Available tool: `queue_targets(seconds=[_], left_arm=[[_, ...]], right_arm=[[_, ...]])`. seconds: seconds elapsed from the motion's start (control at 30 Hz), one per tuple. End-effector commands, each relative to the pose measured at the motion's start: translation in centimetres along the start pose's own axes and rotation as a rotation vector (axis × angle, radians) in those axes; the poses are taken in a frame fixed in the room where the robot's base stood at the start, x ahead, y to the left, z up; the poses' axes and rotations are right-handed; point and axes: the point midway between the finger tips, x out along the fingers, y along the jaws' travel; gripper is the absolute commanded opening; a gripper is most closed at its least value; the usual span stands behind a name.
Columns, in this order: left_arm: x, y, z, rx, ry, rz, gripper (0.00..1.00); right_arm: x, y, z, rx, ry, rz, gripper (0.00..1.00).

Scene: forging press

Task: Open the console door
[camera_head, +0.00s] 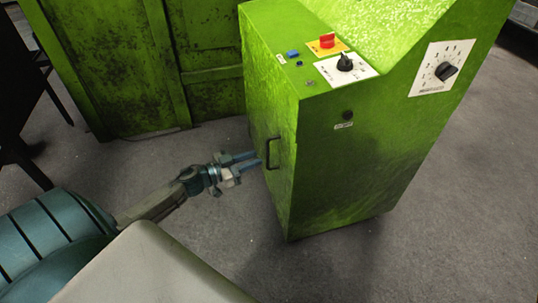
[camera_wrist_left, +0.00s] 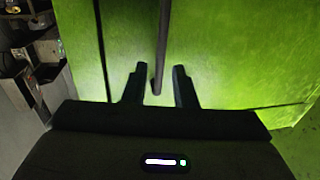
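The green console (camera_head: 345,150) stands upright in the middle of the head view. Its door (camera_head: 273,120) is on the left face and looks closed, with a dark bar handle (camera_head: 270,153) on it. My left gripper (camera_head: 250,160) is open beside the handle, fingers pointing at the door. In the left wrist view the handle (camera_wrist_left: 162,50) hangs down between the two open fingers (camera_wrist_left: 157,88), with a gap on each side. I cannot tell from this whether the fingertips reach past the bar. My right gripper is not in view.
The console top carries a red button (camera_head: 327,40), a black knob (camera_head: 345,63) and a blue switch (camera_head: 292,54). A large worn green cabinet (camera_head: 120,70) stands behind at the left. Grey floor (camera_head: 180,155) is clear between it and my arm.

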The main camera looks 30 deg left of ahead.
Motion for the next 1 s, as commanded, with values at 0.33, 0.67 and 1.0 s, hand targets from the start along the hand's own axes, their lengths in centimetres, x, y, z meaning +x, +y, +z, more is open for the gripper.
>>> queue_targets(seconds=[0.33, 0.67, 1.0], left_arm=[[4.9, 0.0, 0.0, 0.000, 0.002, -0.002, 0.25], [6.0, 0.0, 0.0, 0.000, -0.001, -0.001, 0.25], [5.9, 0.0, 0.0, 0.000, -0.001, -0.001, 0.00]], right_arm=[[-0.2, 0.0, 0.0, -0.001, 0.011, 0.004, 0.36], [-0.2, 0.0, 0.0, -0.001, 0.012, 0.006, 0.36], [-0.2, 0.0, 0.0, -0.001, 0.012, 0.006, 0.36]])
